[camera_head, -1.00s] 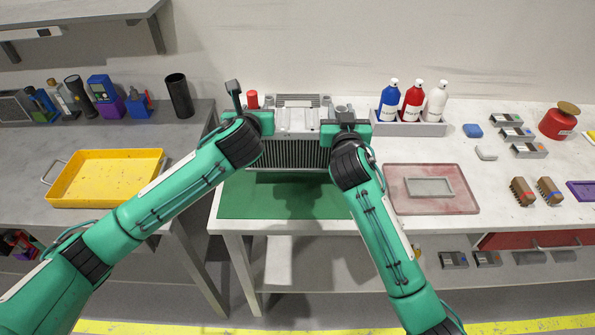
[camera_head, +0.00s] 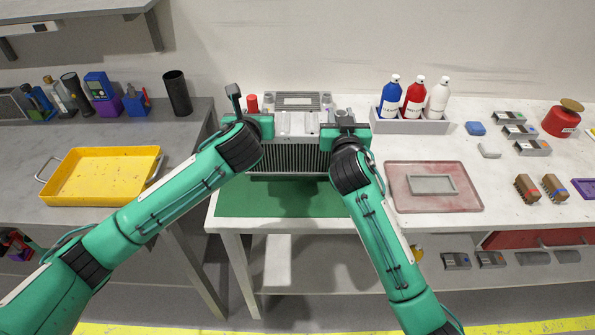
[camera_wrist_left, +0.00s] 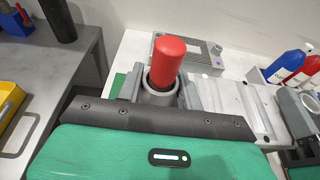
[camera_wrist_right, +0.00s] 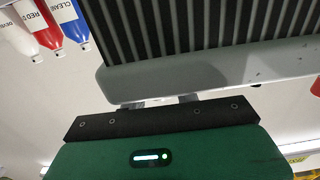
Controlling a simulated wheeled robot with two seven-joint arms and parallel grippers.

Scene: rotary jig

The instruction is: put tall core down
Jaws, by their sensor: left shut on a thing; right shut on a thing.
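The tall core is a grey block with dark vertical fins (camera_head: 292,156); its finned side also shows in the right wrist view (camera_wrist_right: 200,25). It is upright between my two grippers, over the green mat (camera_head: 270,203). My left gripper (camera_head: 262,127) is shut on its left end, by a grey neck with a red cap (camera_wrist_left: 168,62). My right gripper (camera_head: 334,131) is shut on its right end. The fingertips are mostly hidden. A dark shadow lies on the mat below the core; I cannot tell whether its base touches anything.
A flat grey unit (camera_head: 299,101) lies behind the core. A bottle rack (camera_head: 412,125) with blue, red and white bottles stands right of it. A reddish tray (camera_head: 400,202) is at the right. A yellow tray (camera_head: 75,198) sits on the left bench.

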